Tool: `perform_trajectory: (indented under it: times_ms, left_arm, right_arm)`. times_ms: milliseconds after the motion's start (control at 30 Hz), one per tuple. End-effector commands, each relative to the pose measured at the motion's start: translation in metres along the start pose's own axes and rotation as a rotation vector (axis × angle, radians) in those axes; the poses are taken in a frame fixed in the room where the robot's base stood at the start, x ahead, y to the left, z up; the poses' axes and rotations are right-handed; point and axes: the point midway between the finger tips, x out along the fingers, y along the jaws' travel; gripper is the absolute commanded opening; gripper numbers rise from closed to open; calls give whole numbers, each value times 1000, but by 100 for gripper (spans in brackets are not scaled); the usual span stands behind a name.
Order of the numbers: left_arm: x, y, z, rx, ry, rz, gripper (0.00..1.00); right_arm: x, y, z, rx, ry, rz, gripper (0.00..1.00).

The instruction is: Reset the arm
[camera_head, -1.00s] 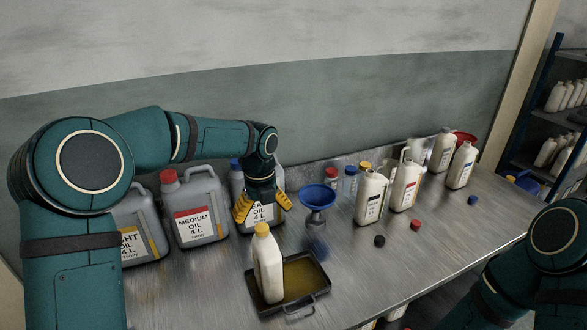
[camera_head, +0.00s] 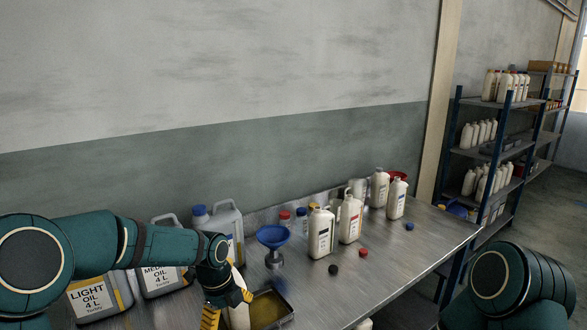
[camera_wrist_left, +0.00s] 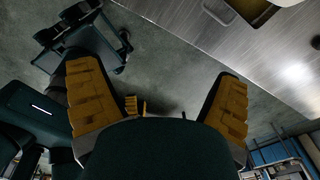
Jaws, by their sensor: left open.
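My left arm comes in from the left in the head view, bent across the front of the table. My left gripper (camera_head: 226,311) points down, with its yellow fingers in front of a white bottle (camera_head: 239,316) that is mostly hidden. In the left wrist view the left gripper (camera_wrist_left: 160,105) has its fingers wide apart, with nothing between them but floor below. The table edge (camera_wrist_left: 225,60) lies to its upper right. My right arm shows at the lower right of the head view; its gripper is out of frame.
On the table stand grey oil jugs (camera_head: 98,295), a blue funnel (camera_head: 273,237), a black drip tray (camera_head: 285,308), several white bottles (camera_head: 320,235) and loose caps (camera_head: 333,269). Shelves (camera_head: 500,150) with bottles stand at the right. The table's front right is clear.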

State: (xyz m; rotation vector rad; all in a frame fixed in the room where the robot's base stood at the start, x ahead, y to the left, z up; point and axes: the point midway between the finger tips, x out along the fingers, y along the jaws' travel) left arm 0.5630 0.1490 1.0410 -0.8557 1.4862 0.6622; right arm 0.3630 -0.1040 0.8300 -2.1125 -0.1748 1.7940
Motion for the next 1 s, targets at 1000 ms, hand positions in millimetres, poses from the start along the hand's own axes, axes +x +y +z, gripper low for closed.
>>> perform_trajectory:
  times_ms: [1000]
  left_arm:
    - [234,162,-132,-2311,329,-34,91]
  right_arm:
    - [18,7,8,-5,-16,-1,65]
